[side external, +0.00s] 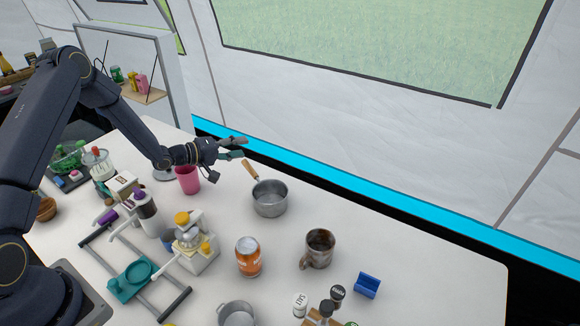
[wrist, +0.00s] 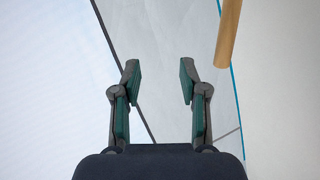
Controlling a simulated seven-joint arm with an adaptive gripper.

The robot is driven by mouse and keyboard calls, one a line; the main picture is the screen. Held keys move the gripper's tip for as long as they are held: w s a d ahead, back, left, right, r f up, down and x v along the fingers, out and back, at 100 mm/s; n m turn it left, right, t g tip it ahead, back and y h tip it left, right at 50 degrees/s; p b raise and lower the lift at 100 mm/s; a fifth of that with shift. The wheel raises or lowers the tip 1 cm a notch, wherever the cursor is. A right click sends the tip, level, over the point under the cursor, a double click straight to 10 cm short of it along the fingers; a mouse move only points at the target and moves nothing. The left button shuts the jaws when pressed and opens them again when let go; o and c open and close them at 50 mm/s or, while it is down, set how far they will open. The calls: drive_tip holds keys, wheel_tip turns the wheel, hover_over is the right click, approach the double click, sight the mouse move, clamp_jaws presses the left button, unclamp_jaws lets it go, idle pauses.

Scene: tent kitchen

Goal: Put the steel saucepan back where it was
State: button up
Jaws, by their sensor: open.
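The steel saucepan (side external: 269,199) stands upright on the white table, right of my gripper in the side view. Its wooden handle (side external: 250,170) points up and left, toward the tent wall. My gripper (side external: 243,147) is open and empty, above the table and close to the handle's end. In the wrist view, my gripper's two green-padded fingers (wrist: 160,82) are spread apart with nothing between them. The wooden handle (wrist: 228,35) shows at the upper right there, outside the fingers. The pan's body is out of the wrist view.
A pink cup (side external: 188,180) stands left of the saucepan. An orange can (side external: 249,257), a brown mug (side external: 319,249) and a blender-like appliance (side external: 196,245) stand nearer the camera. A second metal pot (side external: 237,314) is at the bottom edge. The table right of the saucepan is clear.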

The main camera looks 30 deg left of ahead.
wheel_tip(320, 180, up, 11)
drive_tip(key=s+m+g+y, duration=0.1)
drive_tip(key=m+g+y, duration=0.1)
drive_tip(key=m+y, duration=0.2)
drive_tip(key=s+r+m+g+y, duration=0.2)
drive_tip(key=s+r+y, duration=0.1)
drive_tip(key=s+r, duration=0.75)
drive_tip(key=s+d+r+m+g, duration=0.1)
drive_tip(key=s+d, duration=0.3)
drive_tip(key=s, duration=0.8)
drive_tip(key=s+d+r+m+g+h, duration=0.1)
drive_tip(key=s+d+m+g, duration=0.2)
drive_tip(key=s, duration=0.9)
drive_tip(key=shift+s+d+m, duration=0.4)
drive_tip(key=shift+d+m, duration=0.1)
drive_tip(key=shift+d, duration=0.1)
